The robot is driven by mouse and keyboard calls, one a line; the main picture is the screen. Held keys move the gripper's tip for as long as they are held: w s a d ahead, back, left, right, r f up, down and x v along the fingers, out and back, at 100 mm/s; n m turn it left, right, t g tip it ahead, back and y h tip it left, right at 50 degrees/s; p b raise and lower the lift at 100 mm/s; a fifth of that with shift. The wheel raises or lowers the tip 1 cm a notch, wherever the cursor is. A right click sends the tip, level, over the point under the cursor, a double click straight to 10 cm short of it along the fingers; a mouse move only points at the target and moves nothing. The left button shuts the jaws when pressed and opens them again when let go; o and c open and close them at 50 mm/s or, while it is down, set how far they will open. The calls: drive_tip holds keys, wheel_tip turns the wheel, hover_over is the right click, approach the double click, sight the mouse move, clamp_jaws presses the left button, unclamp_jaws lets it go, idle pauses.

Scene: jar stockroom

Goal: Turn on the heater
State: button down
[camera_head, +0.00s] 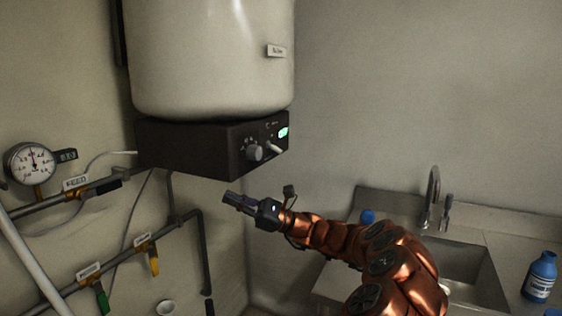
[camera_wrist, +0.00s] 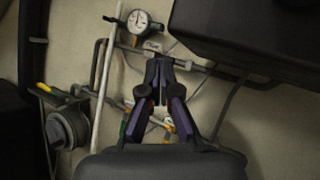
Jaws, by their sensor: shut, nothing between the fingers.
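The heater is a large cream tank (camera_head: 208,60) on the wall with a dark control box (camera_head: 190,146) under it. The box's front carries a round grey knob (camera_head: 254,153), a small pale switch or lever (camera_head: 274,147) and a lit green display (camera_head: 283,132). My gripper (camera_head: 231,197) is shut and empty, below the box and apart from it, pointing left. In the wrist view my gripper (camera_wrist: 159,98) has its fingertips together, and the box's dark underside (camera_wrist: 255,35) fills the upper right. The knob and display are hidden there.
A round gauge (camera_head: 31,162) and pipes with yellow and green valve handles (camera_head: 154,264) are on the left wall. A sink (camera_head: 460,265) with a tap and a blue bottle (camera_head: 540,277) are at right. The wall right of the heater is bare.

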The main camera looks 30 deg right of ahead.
sight(276, 149)
drive_tip(key=d+f+m+t+h, duration=0.2)
drive_tip(key=d+m+t+h, duration=0.1)
drive_tip(key=d, duration=0.7)
drive_tip(key=d+f+m+t+h, duration=0.2)
drive_tip(key=d+m+t, duration=0.4)
drive_tip(key=d, duration=0.5)
drive_tip(key=shift+s+f+m+t+h, duration=0.25)
drive_tip(key=shift+t+h, duration=0.25)
drive_tip(key=shift+h, duration=0.3)
drive_tip(key=shift+w+a, duration=0.1)
drive_tip(key=p+x, duration=0.2)
drive_tip(key=x, duration=0.8)
drive_tip(key=shift+p, duration=0.35)
drive_tip(key=r, duration=0.1)
drive_tip(key=r+p, duration=0.1)
drive_tip(key=s+r, duration=0.1)
drive_tip(key=shift+s+d+r, duration=0.1)
drive_tip(key=shift+d+r, duration=0.1)
drive_tip(key=shift+d, duration=0.15)
drive_tip(key=shift+s+r, duration=0.1)
drive_tip(key=shift+r, duration=0.05)
drive_tip(key=shift+r+p, duration=0.15)
drive_tip(key=shift+p, duration=0.2)
